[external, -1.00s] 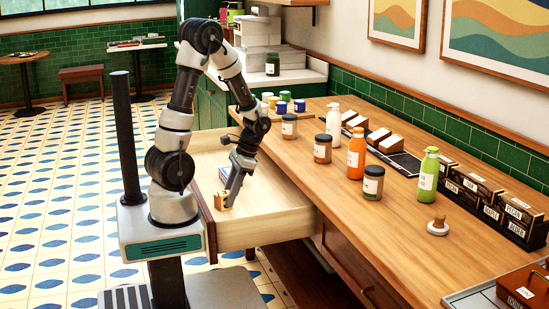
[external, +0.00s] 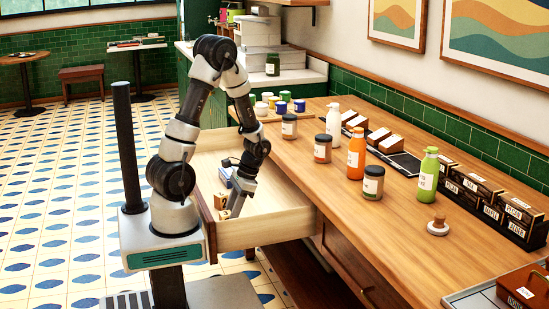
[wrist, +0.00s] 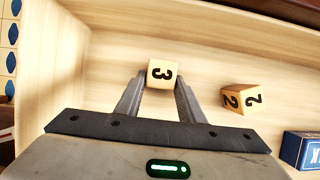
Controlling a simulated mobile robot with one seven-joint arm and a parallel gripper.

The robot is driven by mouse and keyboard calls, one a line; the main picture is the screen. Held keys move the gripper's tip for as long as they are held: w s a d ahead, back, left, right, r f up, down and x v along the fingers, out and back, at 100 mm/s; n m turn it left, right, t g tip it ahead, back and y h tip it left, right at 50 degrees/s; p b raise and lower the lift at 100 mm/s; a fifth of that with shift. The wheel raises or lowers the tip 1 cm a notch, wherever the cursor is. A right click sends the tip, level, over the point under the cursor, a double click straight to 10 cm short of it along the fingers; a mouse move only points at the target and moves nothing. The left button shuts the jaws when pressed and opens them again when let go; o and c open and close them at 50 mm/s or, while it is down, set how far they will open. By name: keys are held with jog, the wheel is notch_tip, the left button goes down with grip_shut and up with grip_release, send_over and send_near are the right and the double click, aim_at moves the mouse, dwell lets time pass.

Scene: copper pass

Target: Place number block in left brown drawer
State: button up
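The open drawer (external: 270,226) is light wood inside and sticks out from the counter. My gripper (external: 229,213) reaches down into it in the external view. In the wrist view, my gripper (wrist: 161,80) has its two fingers against opposite sides of a wooden number block marked 3 (wrist: 161,73). The fingers look shut on this block. A second wooden block, showing the number 2 (wrist: 243,98), lies apart on the drawer floor, right of the fingers in the wrist view. The blocks are small and partly hidden by the gripper in the external view.
A blue box (wrist: 301,150) lies in the drawer at the right edge of the wrist view. The wooden counter (external: 330,205) holds an orange bottle (external: 356,158), a green bottle (external: 427,180) and several jars. Much of the drawer floor is clear.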

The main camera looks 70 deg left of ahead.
jog(key=shift+o, duration=1.3)
jog(key=shift+r, duration=0.25)
jog(key=p+v, duration=0.4)
jog(key=v, duration=0.7)
jog(key=d+r+t, duration=0.5)
jog(key=d+r, duration=0.1)
jog(key=r, duration=0.4)
jog(key=d+r+t, duration=0.5)
jog(key=d+r, duration=0.1)
jog(key=r, duration=0.4)
jog(key=shift+w+d+r, duration=0.2)
jog(key=shift+w+d, duration=0.15)
